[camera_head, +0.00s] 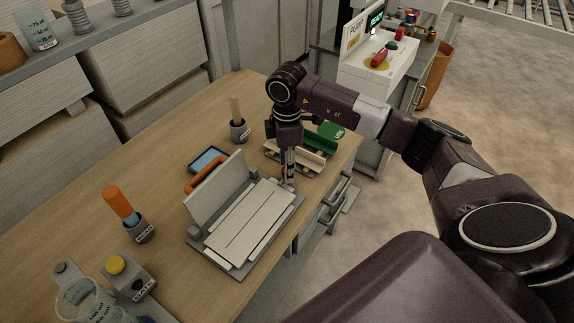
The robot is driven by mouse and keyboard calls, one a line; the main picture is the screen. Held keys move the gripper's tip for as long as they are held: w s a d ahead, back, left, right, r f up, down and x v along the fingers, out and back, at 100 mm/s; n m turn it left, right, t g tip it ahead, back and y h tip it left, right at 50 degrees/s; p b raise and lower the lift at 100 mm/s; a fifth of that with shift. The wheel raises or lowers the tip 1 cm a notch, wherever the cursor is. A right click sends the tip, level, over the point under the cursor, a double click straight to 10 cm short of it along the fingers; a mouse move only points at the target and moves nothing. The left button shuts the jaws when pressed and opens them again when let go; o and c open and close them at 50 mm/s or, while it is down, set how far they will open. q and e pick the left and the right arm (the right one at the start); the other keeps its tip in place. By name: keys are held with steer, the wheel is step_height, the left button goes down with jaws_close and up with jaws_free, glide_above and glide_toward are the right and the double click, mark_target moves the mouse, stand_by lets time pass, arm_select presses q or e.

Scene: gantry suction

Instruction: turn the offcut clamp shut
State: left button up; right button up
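The offcut clamp (192,241) lies on the wooden bench as a flat grey base. Its grey hinged plate (216,192) stands up, tilted open, with an orange handle (206,172) on its back side. White flat strips (245,225) lie on the base in front of the plate. My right gripper (288,178) points down beside the base's far right corner, close to it. I cannot tell whether it touches anything or whether its fingers are open. My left gripper is out of view.
A cream rack with a green piece (324,141) sits behind my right gripper. A blue-screened tablet (209,160) lies behind the clamp. Cups with a wooden handle (236,108) and an orange handle (118,201), and a yellow-button box (117,266), stand on the bench. Bare bench (172,172) lies left of the tablet.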

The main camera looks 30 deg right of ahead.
steer(key=shift+r, duration=0.1)
step_height(320, 180, up, 12)
stand_by(0.5)
steer(key=shift+f, duration=0.2)
